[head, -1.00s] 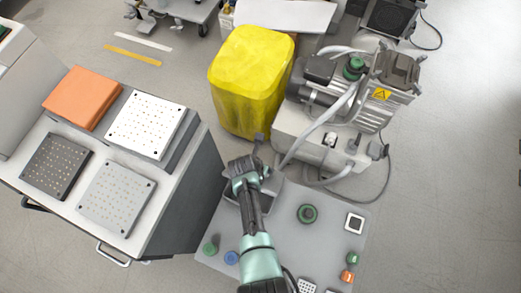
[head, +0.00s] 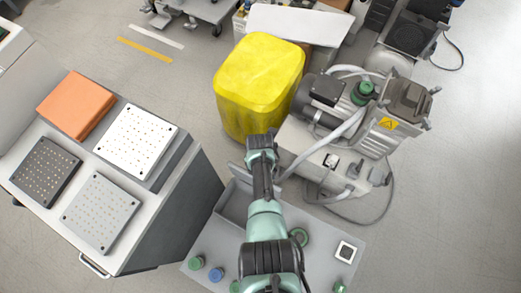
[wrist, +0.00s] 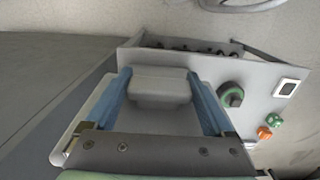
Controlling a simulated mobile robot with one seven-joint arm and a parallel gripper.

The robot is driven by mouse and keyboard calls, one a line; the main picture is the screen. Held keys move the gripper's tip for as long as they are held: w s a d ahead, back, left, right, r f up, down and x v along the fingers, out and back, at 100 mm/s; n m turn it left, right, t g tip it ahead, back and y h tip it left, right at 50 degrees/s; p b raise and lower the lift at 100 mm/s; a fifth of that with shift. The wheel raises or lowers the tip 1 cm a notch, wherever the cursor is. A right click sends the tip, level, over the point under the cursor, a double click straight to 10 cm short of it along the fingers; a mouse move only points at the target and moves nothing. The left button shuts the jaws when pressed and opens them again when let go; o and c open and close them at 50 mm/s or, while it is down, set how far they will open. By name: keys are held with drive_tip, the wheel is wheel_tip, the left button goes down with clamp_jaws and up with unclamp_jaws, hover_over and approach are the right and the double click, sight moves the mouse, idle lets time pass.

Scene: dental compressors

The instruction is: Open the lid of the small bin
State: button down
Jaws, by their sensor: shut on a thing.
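The small bin (head: 235,204) is a grey box on the light grey panel in the head view, partly hidden by my arm. In the wrist view the bin (wrist: 236,47) shows beyond the fingers, with a gap and several dark round shapes inside. Its grey lid (wrist: 165,121) is tilted up from the bin, toward my gripper. My gripper (wrist: 159,76) has its two blue fingers on either side of the lid's pale block-shaped handle (wrist: 160,90) and is shut on it. In the head view the fingertips are hidden behind my wrist.
A large yellow bin (head: 258,80) stands just beyond my wrist. A compressor with hoses (head: 352,118) is to the right. A cabinet with perforated plates (head: 100,212) is close on the left. The panel carries green and blue knobs (head: 216,274) and a switch (head: 346,252).

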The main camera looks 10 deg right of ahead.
drive_tip(key=shift+w+d+r, duration=0.1)
drive_tip(key=shift+w+d, duration=0.1)
drive_tip(key=shift+w, duration=0.1)
drive_tip(key=shift+c, duration=0.9)
unclamp_jaws()
drive_tip(key=shift+o, duration=0.9)
drive_tip(key=shift+s, duration=0.1)
wheel_tip(320, 180, up, 13)
drive_tip(key=p, duration=0.5)
